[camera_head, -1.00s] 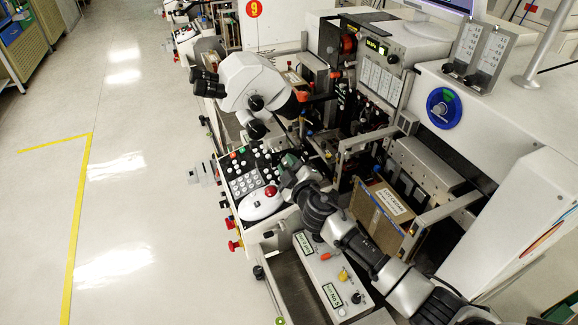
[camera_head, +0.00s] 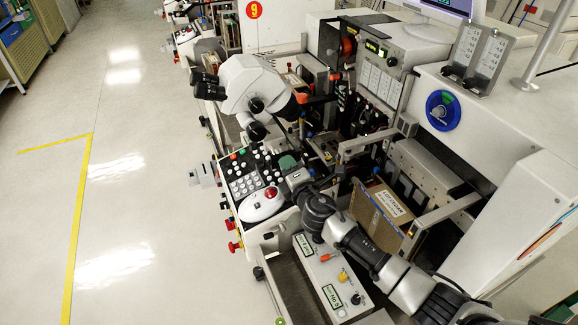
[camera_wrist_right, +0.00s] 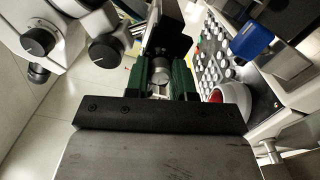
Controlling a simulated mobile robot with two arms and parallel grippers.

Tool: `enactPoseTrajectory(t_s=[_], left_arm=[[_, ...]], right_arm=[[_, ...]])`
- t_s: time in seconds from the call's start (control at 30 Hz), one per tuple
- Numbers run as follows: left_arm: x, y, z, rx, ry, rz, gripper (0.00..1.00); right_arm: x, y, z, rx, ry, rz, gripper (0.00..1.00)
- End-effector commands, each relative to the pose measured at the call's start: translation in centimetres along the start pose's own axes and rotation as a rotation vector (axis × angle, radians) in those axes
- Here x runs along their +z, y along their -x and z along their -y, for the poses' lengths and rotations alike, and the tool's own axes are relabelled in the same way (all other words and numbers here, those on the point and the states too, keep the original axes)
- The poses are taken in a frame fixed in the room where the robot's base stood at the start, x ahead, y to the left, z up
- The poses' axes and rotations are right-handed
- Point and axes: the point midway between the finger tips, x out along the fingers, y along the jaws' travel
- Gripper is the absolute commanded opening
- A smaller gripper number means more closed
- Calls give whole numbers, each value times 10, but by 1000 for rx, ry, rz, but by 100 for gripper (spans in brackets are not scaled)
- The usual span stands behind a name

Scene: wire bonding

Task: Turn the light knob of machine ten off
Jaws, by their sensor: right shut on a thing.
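My right gripper (camera_head: 287,162) is at the right edge of the button panel, below the white microscope (camera_head: 250,85). In the right wrist view its two green-padded fingers (camera_wrist_right: 160,80) are closed on the sides of a round, silver-grey knob (camera_wrist_right: 160,70). I take it to be the light knob. In the head view my gripper hides this knob. The mark showing the knob's setting cannot be made out. My left gripper is not in view.
The button panel (camera_head: 252,180) with a white mouse-like device (camera_head: 262,205) and its red button lies just left of my gripper. Black microscope knobs (camera_wrist_right: 38,42) are close by. A cardboard box (camera_head: 378,218) stands right of my arm. The floor at left is clear.

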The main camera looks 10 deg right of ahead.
Motion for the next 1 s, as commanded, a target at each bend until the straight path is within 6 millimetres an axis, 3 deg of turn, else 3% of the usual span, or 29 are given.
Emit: enactPoseTrajectory(t_s=[0.5, 1.0], left_arm=[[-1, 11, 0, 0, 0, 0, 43], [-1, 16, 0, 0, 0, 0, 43]], right_arm=[[0, 0, 0, -3, 468, 0, 0], [0, 0, 1, -1, 703, -1, 0]])
